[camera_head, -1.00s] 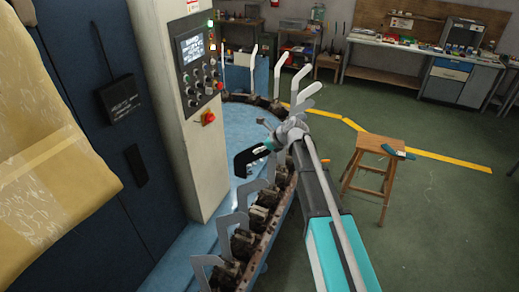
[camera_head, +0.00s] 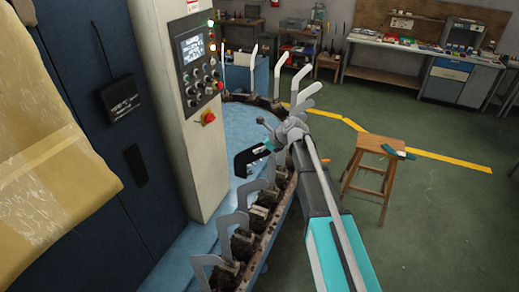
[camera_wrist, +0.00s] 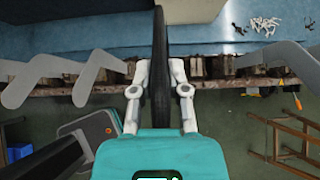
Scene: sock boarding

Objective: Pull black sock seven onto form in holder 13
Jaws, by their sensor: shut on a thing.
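My gripper (camera_head: 267,147) is shut on a black sock (camera_head: 247,156), which bends downward at its far end. In the wrist view the sock (camera_wrist: 160,60) is a narrow dark upright strip between my two fingers (camera_wrist: 160,92). Grey flat foot-shaped forms stand in holders along the ring, such as a form (camera_head: 231,219) below the sock in the head view. The wrist view shows forms (camera_wrist: 98,72) to the left of the sock and a form (camera_wrist: 278,62) to the right. Holder numbers are not readable, and I cannot tell which is holder 13.
A control panel (camera_head: 198,68) on a pale column stands left of the ring. A wooden stool (camera_head: 368,160) with a teal-and-dark item (camera_head: 397,152) on it stands to the right. Workbenches line the back.

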